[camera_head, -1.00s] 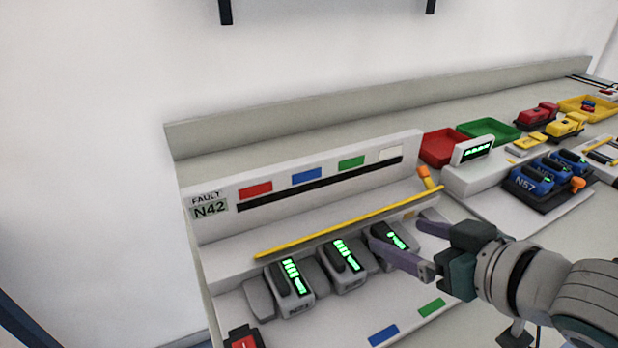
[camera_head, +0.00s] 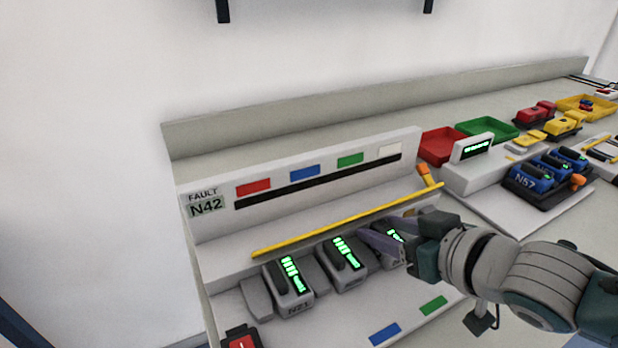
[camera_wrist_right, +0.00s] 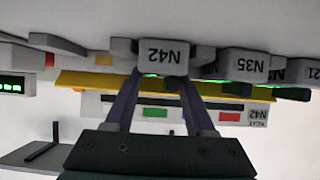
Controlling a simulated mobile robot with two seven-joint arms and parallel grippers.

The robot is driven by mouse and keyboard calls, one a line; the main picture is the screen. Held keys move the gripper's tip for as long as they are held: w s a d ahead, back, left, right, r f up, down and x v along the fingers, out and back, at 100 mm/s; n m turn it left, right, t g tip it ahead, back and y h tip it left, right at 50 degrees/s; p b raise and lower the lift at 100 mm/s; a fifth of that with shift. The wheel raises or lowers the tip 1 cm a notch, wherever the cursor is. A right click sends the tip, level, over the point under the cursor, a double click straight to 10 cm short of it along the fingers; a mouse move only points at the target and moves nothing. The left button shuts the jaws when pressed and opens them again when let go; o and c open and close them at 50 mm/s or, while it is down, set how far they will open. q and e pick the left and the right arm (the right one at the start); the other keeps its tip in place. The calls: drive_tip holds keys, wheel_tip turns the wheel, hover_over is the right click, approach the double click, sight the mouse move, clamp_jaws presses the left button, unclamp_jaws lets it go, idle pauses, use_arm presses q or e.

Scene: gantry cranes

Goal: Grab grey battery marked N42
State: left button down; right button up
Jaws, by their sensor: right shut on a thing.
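The grey battery marked N42 (camera_wrist_right: 164,57) appears upside down in the right wrist view, its label facing the camera. In the head view this battery (camera_head: 393,236) sits rightmost in the row, its green display partly hidden by my fingers. My right gripper (camera_head: 384,234) is shut on it, a purple finger on each side; the fingers also show in the wrist view (camera_wrist_right: 160,84). The battery still appears to be at its slot level. The panel sign reads FAULT N42 (camera_head: 206,206). My left gripper is not in view.
Two other grey batteries, the middle one (camera_head: 343,262) and the left one (camera_head: 287,283), stand beside it in the rack. A yellow bar (camera_head: 345,221) runs behind them. Blue batteries (camera_head: 528,180), a red tray (camera_head: 441,148) and a green tray (camera_head: 487,130) are farther right.

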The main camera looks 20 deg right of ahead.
clamp_jaws()
idle(0.3)
